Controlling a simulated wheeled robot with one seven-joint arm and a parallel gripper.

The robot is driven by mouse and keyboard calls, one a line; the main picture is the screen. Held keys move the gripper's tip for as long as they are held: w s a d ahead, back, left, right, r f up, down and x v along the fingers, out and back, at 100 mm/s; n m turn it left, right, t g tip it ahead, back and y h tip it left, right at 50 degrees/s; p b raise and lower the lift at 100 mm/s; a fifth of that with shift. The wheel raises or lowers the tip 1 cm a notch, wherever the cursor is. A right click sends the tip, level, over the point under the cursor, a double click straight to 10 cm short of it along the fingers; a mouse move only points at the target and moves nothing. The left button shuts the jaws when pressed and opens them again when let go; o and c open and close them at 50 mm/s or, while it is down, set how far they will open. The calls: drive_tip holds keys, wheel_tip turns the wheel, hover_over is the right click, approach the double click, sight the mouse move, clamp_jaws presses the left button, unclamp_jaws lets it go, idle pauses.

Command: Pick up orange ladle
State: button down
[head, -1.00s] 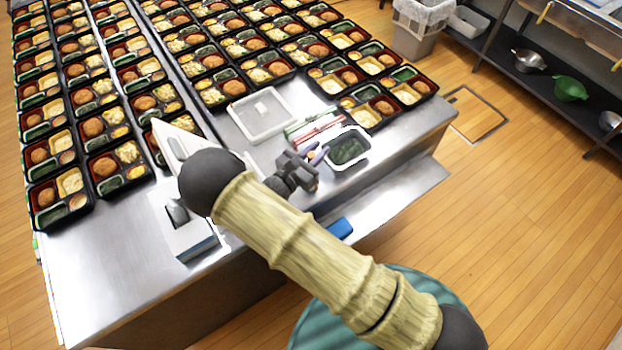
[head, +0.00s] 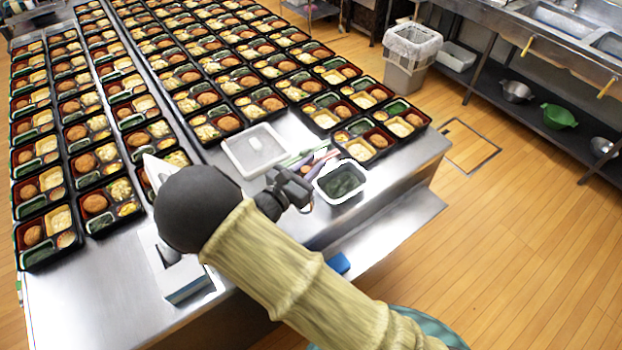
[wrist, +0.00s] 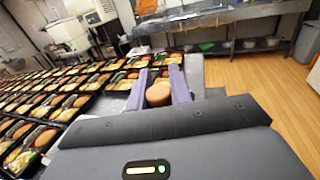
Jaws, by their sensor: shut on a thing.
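My gripper (head: 324,160) is over the counter's front edge, beside the white container of dark green food (head: 341,202). In the wrist view, its two purple fingers (wrist: 159,86) stand either side of a rounded orange-brown thing, the orange ladle (wrist: 158,95), and are shut on it. Only a short, rounded part of the ladle shows; the rest is hidden by the gripper body. In the head view the ladle cannot be made out clearly behind my gripper and arm.
A white shallow tray (head: 228,142) lies on the steel counter (head: 110,285) left of the gripper. Rows of filled bento trays cover the counter behind. A white box (head: 188,279) stands at the front left. A grey bin (head: 408,75) is on the floor at right.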

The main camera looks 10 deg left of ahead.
wheel_tip(320, 180, up, 2)
drive_tip(key=shift+r, duration=0.1)
idle(0.6)
